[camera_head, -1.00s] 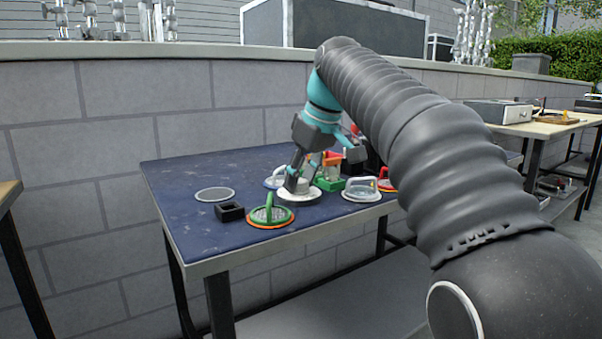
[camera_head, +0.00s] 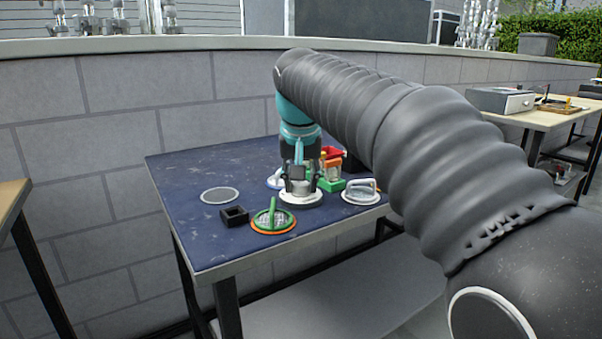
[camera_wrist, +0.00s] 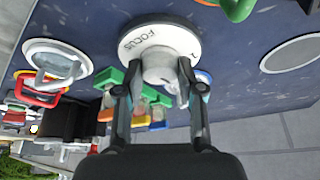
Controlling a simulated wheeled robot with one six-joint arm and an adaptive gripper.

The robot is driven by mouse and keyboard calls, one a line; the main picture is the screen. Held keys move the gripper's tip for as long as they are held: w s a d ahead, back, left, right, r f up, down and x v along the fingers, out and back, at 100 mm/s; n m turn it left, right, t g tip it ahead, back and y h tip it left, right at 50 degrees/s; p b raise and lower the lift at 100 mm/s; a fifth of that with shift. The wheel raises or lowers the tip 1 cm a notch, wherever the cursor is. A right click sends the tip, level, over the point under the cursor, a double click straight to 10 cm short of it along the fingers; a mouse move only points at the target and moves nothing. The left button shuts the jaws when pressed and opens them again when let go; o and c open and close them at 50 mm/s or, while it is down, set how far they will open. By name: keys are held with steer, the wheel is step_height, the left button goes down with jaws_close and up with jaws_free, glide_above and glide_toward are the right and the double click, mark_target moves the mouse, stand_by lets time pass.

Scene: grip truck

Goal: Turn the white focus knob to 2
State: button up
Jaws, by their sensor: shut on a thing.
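The white focus knob (camera_head: 301,199) stands on the blue table top (camera_head: 190,180), between the green-handled dial and the clear-handled dial. In the wrist view, the knob (camera_wrist: 158,62) has a round white base with the word FOCUS along its upper left edge and a partly seen mark at its right edge. My gripper (camera_head: 299,183) reaches down onto it from above. In the wrist view, the fingers of my gripper (camera_wrist: 156,82) are shut on the raised middle grip of the knob, one on each side. I cannot read a number 2 or a pointer.
A green-handled dial with an orange rim (camera_head: 273,218) stands close at front left. A black square holder (camera_head: 234,214) and a flat grey disc (camera_head: 220,195) lie further left. A clear-handled dial (camera_head: 361,193) and a green block (camera_head: 331,185) are close on the right.

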steer(key=shift+m, duration=0.5)
steer(key=o, duration=1.1)
steer(key=shift+o, duration=0.2)
steer(key=v, duration=1.2)
steer(key=shift+a, duration=0.2)
